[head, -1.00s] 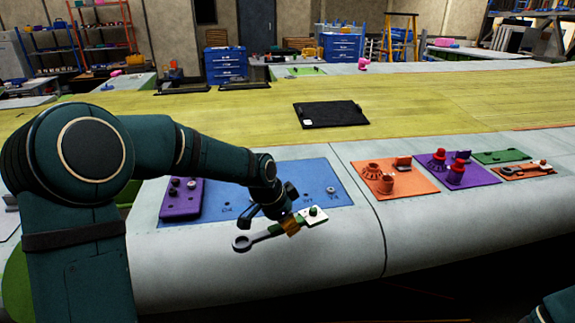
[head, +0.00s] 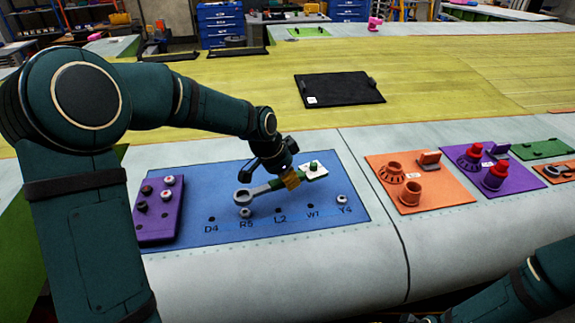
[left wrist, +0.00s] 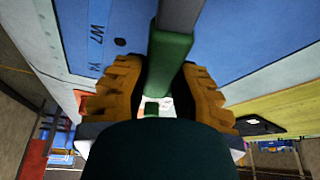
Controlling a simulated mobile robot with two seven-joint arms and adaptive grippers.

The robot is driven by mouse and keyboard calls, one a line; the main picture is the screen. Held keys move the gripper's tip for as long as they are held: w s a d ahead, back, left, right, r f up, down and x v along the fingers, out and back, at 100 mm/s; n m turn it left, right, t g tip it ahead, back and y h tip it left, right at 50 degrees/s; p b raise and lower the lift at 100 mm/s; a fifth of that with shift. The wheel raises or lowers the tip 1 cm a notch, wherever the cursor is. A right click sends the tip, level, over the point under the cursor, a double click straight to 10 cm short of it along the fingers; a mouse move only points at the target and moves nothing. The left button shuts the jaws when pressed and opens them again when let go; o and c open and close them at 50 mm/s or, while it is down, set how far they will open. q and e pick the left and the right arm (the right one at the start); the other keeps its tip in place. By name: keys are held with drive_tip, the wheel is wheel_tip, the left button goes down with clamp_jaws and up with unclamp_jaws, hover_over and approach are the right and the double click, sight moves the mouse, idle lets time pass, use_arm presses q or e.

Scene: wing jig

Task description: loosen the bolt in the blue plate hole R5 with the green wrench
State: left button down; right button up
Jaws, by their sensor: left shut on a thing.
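The blue plate (head: 320,225) lies on the wing's near edge, with labels D4, R5, L2, W7 and Y4. A silver bolt (head: 245,213) stands at R5. My left gripper (head: 290,180) is shut on the green wrench (head: 262,189), with orange finger pads on either side of its green handle (left wrist: 170,60) in the left wrist view. The wrench's grey ring end (head: 243,197) shows just above the R5 bolt in the picture; I cannot tell its height or whether they touch. My right gripper is out of view; only its arm shows at lower right.
A purple block (head: 160,222) with several bolts sits at the plate's left end. Another bolt (head: 342,198) stands at Y4. An orange plate (head: 432,203) and a purple plate (head: 497,185) with parts lie to the right. A black tray (head: 345,90) lies behind on the yellow surface.

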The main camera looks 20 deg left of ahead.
sight(285, 192)
use_arm(q)
drive_tip(key=shift+s+f+b, duration=0.1)
drive_tip(key=shift+f+b, duration=0.4)
drive_tip(key=shift+f, duration=0.15)
drive_tip(key=shift+f+b, duration=0.9)
drive_tip(key=shift+f, duration=0.6)
drive_tip(key=shift+f, duration=0.15)
drive_tip(key=shift+f+b, duration=0.55)
drive_tip(key=shift+b, duration=0.15)
drive_tip(key=shift+w+a+n+y, duration=0.4)
drive_tip(key=shift+w+a+n, duration=0.25)
drive_tip(key=shift+a+n, duration=0.4)
drive_tip(key=shift+w+r+t, duration=0.1)
drive_tip(key=shift+t, duration=0.2)
drive_tip(key=shift+n, duration=0.25)
